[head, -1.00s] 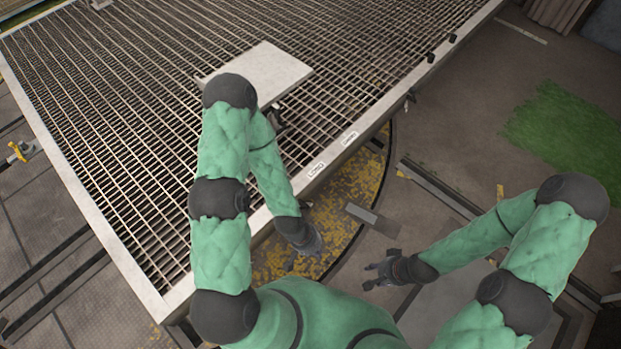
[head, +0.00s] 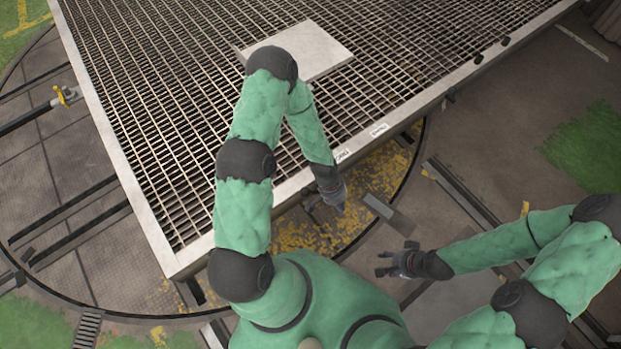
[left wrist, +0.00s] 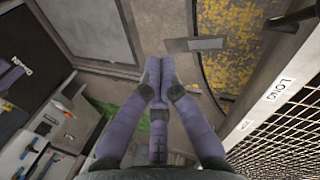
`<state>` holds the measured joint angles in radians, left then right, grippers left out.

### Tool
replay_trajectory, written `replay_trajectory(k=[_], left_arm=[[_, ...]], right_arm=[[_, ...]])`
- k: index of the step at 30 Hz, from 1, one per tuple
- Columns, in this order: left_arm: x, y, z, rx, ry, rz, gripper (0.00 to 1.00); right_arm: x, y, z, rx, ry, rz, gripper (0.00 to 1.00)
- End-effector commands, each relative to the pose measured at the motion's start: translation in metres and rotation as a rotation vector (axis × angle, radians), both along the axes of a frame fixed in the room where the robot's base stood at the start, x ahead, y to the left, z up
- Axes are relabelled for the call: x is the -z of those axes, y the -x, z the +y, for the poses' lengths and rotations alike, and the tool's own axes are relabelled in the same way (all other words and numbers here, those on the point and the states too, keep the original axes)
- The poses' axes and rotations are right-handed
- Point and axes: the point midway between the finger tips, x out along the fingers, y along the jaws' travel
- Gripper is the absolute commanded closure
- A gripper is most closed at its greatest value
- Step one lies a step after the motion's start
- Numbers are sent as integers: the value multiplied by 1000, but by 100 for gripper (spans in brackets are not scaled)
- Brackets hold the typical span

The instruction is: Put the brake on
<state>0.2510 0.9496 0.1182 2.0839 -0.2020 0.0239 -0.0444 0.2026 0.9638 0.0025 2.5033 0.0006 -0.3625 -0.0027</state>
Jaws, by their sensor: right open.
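The deck (head: 160,232) is a large grating with a pale rim. Two white labels (head: 379,130) sit on its near rim; one reads roughly "LONG" (left wrist: 279,89) in the left wrist view. A dark bar like a handle (left wrist: 291,19) juts from the deck's side there; I cannot tell whether it is the brake. My left gripper (head: 334,199) is beside the rim, near the labels, its fingertips together and empty in the left wrist view (left wrist: 157,66). My right gripper (head: 385,264) is open and empty, low and away from the deck.
A pale plate (head: 325,52) lies on the grating. A yellow fitting (head: 66,96) stands on a rail at left. A bench with tools (left wrist: 40,135) shows in the left wrist view.

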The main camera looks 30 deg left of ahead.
Motion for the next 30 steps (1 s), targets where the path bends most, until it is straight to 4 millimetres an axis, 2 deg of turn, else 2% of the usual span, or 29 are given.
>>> replay_trajectory(k=[1, 6, 12, 15, 20, 30], left_arm=[[-1, -19, 12, 31, -14, -4, 100], [-4, -70, 63, 155, -90, 13, 100], [-15, -109, 125, 251, -199, 52, 100], [-21, -120, 147, 272, -238, 70, 100], [-25, -126, 162, 289, -267, 87, 100], [-25, -127, 163, 290, -270, 86, 100]], right_arm=[[-6, 0, 0, 0, 0, 0, 54], [-17, 0, 0, 0, 0, 0, 54], [-26, 0, 0, 0, 0, 0, 54], [-28, 0, 0, 0, 0, 0, 54], [-29, 0, 0, 0, 0, 0, 54], [-29, 0, 0, 0, 0, 0, 54]])
